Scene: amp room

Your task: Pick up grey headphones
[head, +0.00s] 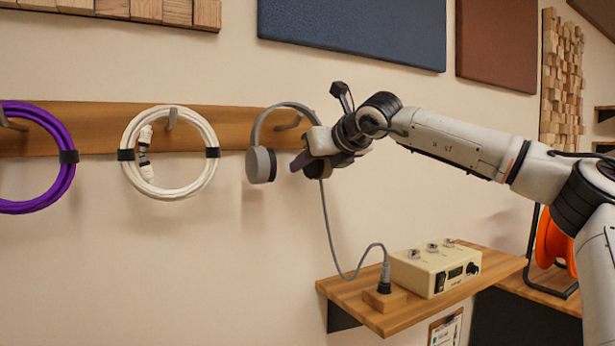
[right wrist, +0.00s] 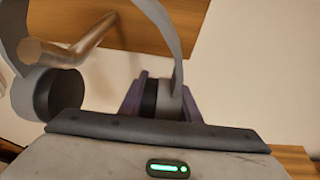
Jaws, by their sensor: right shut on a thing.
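The grey headphones (head: 262,165) are at the wooden wall rail in the head view, with the headband arching over near a hook. My right gripper (head: 303,161) is shut on the right ear cup. In the right wrist view, the jaws (right wrist: 152,100) enclose this cup, while the other grey ear cup (right wrist: 48,95) hangs free at the left. The headband passes close to the metal hook (right wrist: 85,42); whether it still rests on the hook I cannot tell. A grey cable (head: 330,235) runs down from the headphones to a plug on the shelf. My left gripper is not in view.
A white coiled cable (head: 127,172) and a purple coiled cable (head: 62,185) hang left on the rail (head: 95,115). Below right, a wooden shelf (head: 345,290) bears a cream box with knobs (head: 425,270). An orange reel (head: 552,245) stands farther right.

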